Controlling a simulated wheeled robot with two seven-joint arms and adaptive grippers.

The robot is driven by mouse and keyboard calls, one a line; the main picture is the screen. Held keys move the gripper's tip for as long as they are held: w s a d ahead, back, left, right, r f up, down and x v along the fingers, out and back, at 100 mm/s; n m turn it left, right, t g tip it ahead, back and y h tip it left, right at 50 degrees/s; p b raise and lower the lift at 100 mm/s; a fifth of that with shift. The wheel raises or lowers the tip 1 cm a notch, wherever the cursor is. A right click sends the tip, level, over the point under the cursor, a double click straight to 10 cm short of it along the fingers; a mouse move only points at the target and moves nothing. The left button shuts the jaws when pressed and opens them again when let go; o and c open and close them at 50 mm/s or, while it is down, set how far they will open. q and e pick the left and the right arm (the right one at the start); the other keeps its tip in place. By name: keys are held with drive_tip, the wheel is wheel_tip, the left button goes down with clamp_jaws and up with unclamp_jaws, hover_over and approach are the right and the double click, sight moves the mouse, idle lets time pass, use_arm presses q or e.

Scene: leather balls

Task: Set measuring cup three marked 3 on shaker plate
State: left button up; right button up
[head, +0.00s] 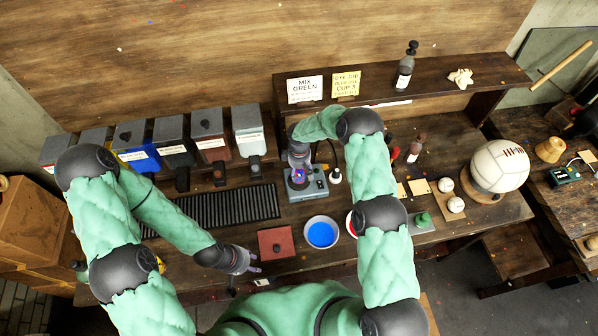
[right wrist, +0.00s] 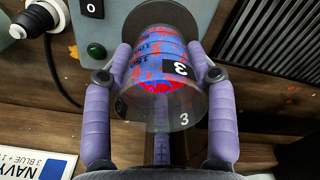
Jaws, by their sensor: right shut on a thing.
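Measuring cup three (right wrist: 158,70), a clear cup marked 3 with red and blue contents, stands between the purple fingers of my right gripper (right wrist: 160,85). The gripper is shut on it. In the right wrist view the cup is over the grey shaker (right wrist: 195,15), and the cup hides most of the plate; I cannot tell if its base touches. In the head view the shaker (head: 312,190) stands at mid-bench with my right gripper (head: 299,175) above it. My left gripper (head: 250,262) is at the bench's front, apart from the cup; its finger opening is unclear.
A black ribbed mat (head: 230,206) lies left of the shaker. Several lidded bins line the back left. A white ball (head: 499,166) sits at the right. A cable runs beside the shaker (right wrist: 60,50).

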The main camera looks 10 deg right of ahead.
drive_tip(key=shift+f, duration=0.65)
drive_tip(key=shift+f, duration=0.2)
drive_tip(key=o, duration=1.3)
drive_tip(key=shift+c, duration=0.2)
drive_tip(key=shift+r, duration=0.15)
